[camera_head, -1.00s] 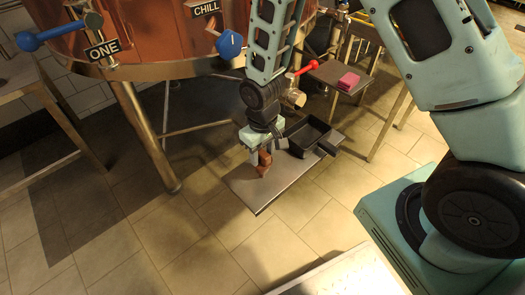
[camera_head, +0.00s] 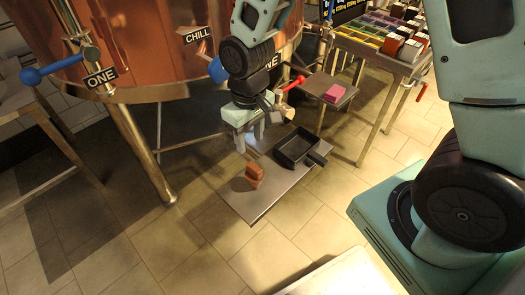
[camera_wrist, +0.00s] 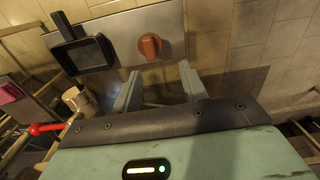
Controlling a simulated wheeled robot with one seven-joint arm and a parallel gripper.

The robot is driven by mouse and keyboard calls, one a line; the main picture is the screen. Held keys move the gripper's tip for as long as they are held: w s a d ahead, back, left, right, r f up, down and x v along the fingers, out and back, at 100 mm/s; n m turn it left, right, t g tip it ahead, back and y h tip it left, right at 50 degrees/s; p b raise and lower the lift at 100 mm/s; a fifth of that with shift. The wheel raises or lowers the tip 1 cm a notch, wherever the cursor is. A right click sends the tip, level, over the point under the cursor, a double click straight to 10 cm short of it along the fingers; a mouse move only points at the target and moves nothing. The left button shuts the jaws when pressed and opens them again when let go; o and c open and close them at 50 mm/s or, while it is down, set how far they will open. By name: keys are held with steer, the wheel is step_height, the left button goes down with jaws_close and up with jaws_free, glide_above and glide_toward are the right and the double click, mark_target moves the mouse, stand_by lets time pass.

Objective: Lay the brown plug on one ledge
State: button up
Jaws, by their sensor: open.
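The brown plug (camera_head: 254,175) stands on a grey metal ledge (camera_head: 249,207), near its left side. It also shows on the ledge in the wrist view (camera_wrist: 150,46). My gripper (camera_head: 256,140) is above and behind the plug, apart from it, with nothing between the fingers. In the wrist view the two fingers (camera_wrist: 160,72) are spread, and the plug is beyond the fingertips. A second ledge (camera_head: 310,86), smaller and higher, holds a pink block (camera_head: 334,93).
A black open tray with a handle (camera_head: 297,149) sits on the right part of the plug's ledge. A copper vessel (camera_head: 140,55) with blue and red handles stands behind. A table (camera_head: 372,50) with coloured bins is at the back right.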

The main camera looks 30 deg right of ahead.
steer(key=s+a+r+n, duration=0.1)
steer(key=s+a+r, duration=0.1)
steer(key=s+r, duration=0.4)
steer(key=s+a+r+n, duration=0.2)
steer(key=s+r, duration=0.4)
steer(key=s, duration=0.6)
steer(key=shift+a+n, duration=0.2)
steer(key=shift+n, duration=0.1)
steer(key=shift+w, duration=0.1)
